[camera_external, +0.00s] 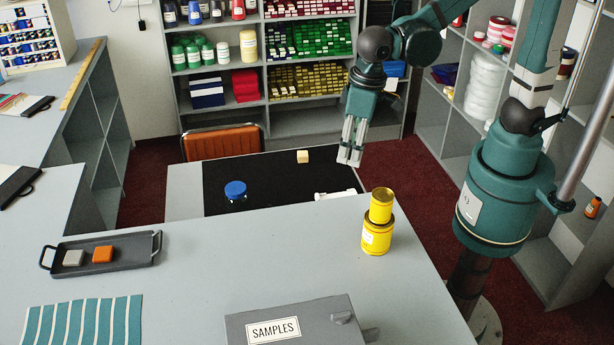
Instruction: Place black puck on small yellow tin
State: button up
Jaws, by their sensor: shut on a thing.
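The small yellow tin (381,205) stands upright on top of a wider yellow tin (376,238) with a pale label, on the grey counter. Nothing lies on the small tin's top.
A grey SAMPLES box (295,322) stands at the front. A dark tray (132,250) holds a grey block and an orange block. A blue-lidded jar (236,191) and a cream block (303,157) are at the black mat (270,175). The counter's middle is clear.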

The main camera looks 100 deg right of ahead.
jog(key=s+a+r+n+p, duration=0.3)
jog(key=s+a+r, duration=0.2)
jog(key=a, duration=0.6)
notch_tip(320, 180, up, 2)
jog(key=shift+a+r+p, duration=0.1)
jog(key=shift+a+p, duration=0.15)
jog(key=shift+p, duration=0.05)
jog(key=shift+s, duration=0.1)
send_over(381, 194)
jog(key=shift+s+a+f+p, duration=0.1)
jog(key=shift+s+f+p, duration=0.05)
jog(key=shift+f, duration=1.45)
jog(key=shift+s+f+p, duration=0.1)
jog(key=shift+f+p, duration=0.05)
jog(key=shift+f, duration=1.45)
jog(key=shift+f, duration=0.1)
jog(key=shift+f, duration=1.75)
jog(key=shift+f, duration=0.15)
jog(key=o, duration=0.5)
jog(key=shift+c, duration=0.2)
jog(key=o, duration=0.4)
jog(key=shift+c, duration=0.2)
